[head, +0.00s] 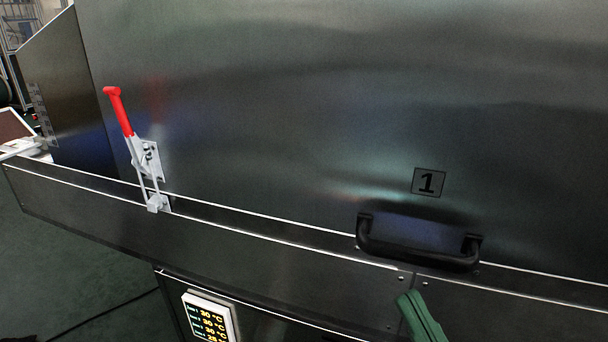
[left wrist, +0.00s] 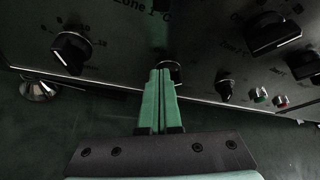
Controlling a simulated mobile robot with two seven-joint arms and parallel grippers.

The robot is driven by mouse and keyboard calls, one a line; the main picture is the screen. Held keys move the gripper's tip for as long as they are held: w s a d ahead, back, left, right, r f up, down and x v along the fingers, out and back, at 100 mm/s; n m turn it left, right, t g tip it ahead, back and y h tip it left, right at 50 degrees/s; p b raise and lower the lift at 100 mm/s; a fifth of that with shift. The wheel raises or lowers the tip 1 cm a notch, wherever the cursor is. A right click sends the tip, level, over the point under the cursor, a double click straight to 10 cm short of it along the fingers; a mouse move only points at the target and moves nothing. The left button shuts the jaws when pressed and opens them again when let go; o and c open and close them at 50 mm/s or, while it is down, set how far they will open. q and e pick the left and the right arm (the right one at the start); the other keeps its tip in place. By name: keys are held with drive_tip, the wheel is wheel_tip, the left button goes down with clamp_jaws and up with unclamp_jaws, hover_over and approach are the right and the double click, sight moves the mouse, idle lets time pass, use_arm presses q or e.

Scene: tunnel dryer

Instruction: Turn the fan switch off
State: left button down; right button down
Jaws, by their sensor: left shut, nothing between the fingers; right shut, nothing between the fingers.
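In the left wrist view a dark control panel (left wrist: 118,30) carries several black knobs and small switches. I cannot tell which one is the fan switch; the labels are only partly readable. My left gripper (left wrist: 160,74) is shut and empty, its green fingertips in front of the panel. A black knob (left wrist: 174,68) is partly hidden behind the fingertips; I cannot tell whether they touch. A small black switch (left wrist: 225,87) sits to the right of the fingers. In the head view my right gripper (head: 408,298) is shut and empty at the lower edge, in front of the dryer.
A large numbered knob (left wrist: 71,50) is at the left of the panel. A green button (left wrist: 261,95) and a red button (left wrist: 281,101) are at the right. The dryer has a red-handled clamp (head: 118,110), a black handle (head: 418,252) and a temperature display (head: 208,318).

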use_arm(q)
drive_tip(key=shift+r, duration=0.1)
drive_tip(key=shift+w+a+r, duration=0.1)
drive_tip(key=shift+a+r, duration=0.05)
drive_tip(key=shift+a, duration=0.1)
drive_tip(key=s+a+p, duration=0.2)
drive_tip(key=s, duration=0.3)
drive_tip(key=shift+s, duration=0.35)
drive_tip(key=w+d+r, duration=0.1)
drive_tip(key=w+d, duration=0.3)
drive_tip(key=w, duration=0.1)
drive_tip(key=shift+r, duration=0.35)
idle(0.4)
drive_tip(key=shift+d, duration=0.1)
drive_tip(key=shift+f+b, duration=0.6)
drive_tip(key=shift+b, duration=0.35)
idle(0.6)
